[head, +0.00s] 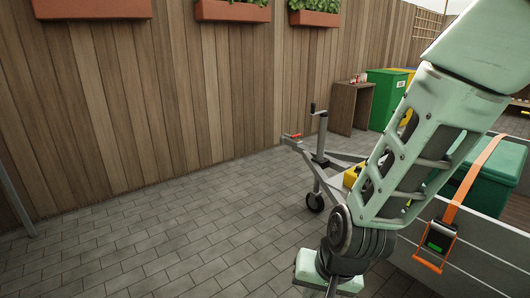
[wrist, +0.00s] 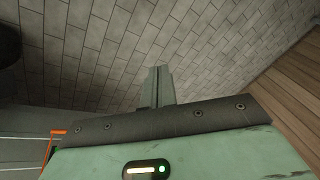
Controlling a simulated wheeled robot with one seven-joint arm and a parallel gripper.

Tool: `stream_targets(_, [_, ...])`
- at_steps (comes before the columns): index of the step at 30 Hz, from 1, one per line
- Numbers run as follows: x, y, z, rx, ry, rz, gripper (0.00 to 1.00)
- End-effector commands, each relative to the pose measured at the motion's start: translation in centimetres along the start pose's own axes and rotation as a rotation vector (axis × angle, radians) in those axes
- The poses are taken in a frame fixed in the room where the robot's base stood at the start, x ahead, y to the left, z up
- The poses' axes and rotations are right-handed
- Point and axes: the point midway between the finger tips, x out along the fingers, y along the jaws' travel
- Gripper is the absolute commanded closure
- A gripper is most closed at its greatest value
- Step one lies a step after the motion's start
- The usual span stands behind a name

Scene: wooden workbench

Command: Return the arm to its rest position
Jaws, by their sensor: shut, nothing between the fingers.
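My mint-green arm comes down from the upper right in the head view and bends at a dark joint near the bottom. My gripper (wrist: 158,85) shows in the wrist view with its two grey fingers together and nothing between them. It points out over the grey paving (wrist: 200,50). In the head view the gripper end (head: 332,287) is at the bottom edge and mostly cut off. The arm hides part of the trailer (head: 470,258) behind it.
The trailer holds a green box (head: 492,178) under an orange strap (head: 470,180) with a ratchet (head: 438,240). Its drawbar and jockey wheel (head: 315,201) reach left. A small wooden cabinet (head: 350,108) and green bin (head: 386,98) stand by the fence (head: 100,100). Paving at left is clear.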

Motion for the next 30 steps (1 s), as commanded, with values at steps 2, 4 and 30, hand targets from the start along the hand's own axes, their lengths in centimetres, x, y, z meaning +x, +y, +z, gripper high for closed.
stream_targets(2, [-3.6, -1.2, 2.1, -0.141, -0.062, -0.042, 1.00])
stream_targets(4, [-6.2, -1.4, 4.0, -0.265, -0.112, -0.054, 1.00])
stream_targets(30, [-25.1, 1.5, 9.1, -0.803, -0.264, 0.096, 1.00])
